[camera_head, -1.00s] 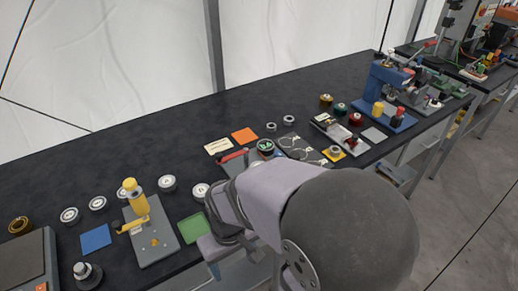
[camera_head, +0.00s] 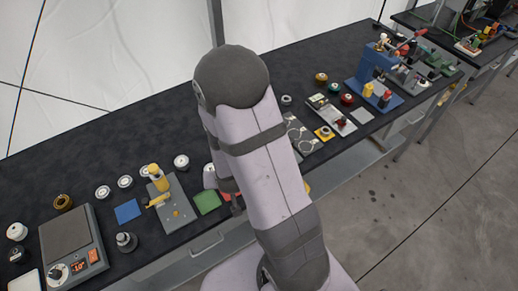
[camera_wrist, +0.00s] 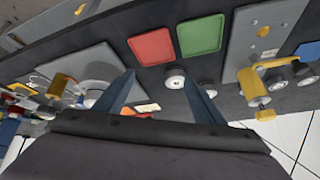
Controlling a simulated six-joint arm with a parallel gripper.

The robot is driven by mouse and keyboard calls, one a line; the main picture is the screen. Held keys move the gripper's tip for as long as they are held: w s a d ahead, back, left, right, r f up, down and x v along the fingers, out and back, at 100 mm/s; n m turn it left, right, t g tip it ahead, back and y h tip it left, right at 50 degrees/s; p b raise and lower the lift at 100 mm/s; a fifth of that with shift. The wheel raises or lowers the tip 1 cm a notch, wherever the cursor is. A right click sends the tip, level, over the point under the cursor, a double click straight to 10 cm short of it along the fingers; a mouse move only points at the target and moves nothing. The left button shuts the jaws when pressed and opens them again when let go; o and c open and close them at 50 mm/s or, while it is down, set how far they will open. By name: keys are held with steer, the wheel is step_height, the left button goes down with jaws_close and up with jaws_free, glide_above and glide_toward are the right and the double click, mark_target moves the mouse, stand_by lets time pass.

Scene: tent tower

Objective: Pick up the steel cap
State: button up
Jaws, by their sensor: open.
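Several round pieces with pale faces and metal-looking sides lie on the dark bench. I cannot tell for certain which one is the steel cap. One pale-faced round piece (camera_wrist: 174,78) shows near the right finger in the wrist view, just beyond the fingertips, touching neither. Another round piece (camera_wrist: 278,87) is further right. In the head view, similar pieces include one (camera_head: 181,161) left of my arm and another (camera_head: 125,182) further left. My gripper (camera_wrist: 159,75) is open and empty, its two blue-grey fingers spread above the bench. My arm hides it in the head view.
A green pad (camera_wrist: 201,36) and a red pad (camera_wrist: 152,47) lie beyond the fingers. A grey plate with a yellow press (camera_head: 157,178) stands left of my arm. A blue press (camera_head: 372,70) stands on the right. A scale (camera_head: 68,240) is at far left.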

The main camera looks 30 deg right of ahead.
steer(key=d+f+t+h, duration=0.1)
steer(key=d, duration=0.1)
steer(key=d+m+h, duration=0.1)
steer(key=d, duration=0.1)
steer(key=d+f+m+t+h, duration=0.1)
steer(key=d, duration=0.1)
steer(key=shift+w+f+t, duration=0.3)
steer(key=shift+f, duration=0.05)
steer(key=s+d+t+h, duration=0.1)
steer(key=d, duration=0.1)
steer(key=s+d+r+t+h, duration=0.1)
steer(key=h, duration=0.1)
steer(key=shift+s+d+r+t, duration=0.2)
steer(key=shift+d+t, duration=0.1)
steer(key=shift+d, duration=0.1)
steer(key=shift+s+d+r+t+h, duration=0.2)
steer(key=shift+s+r+t+h, duration=0.25)
steer(key=shift+r, duration=0.2)
steer(key=shift+b+x, duration=1)
steer(key=shift+x, duration=0.1)
steer(key=shift+w, duration=0.1)
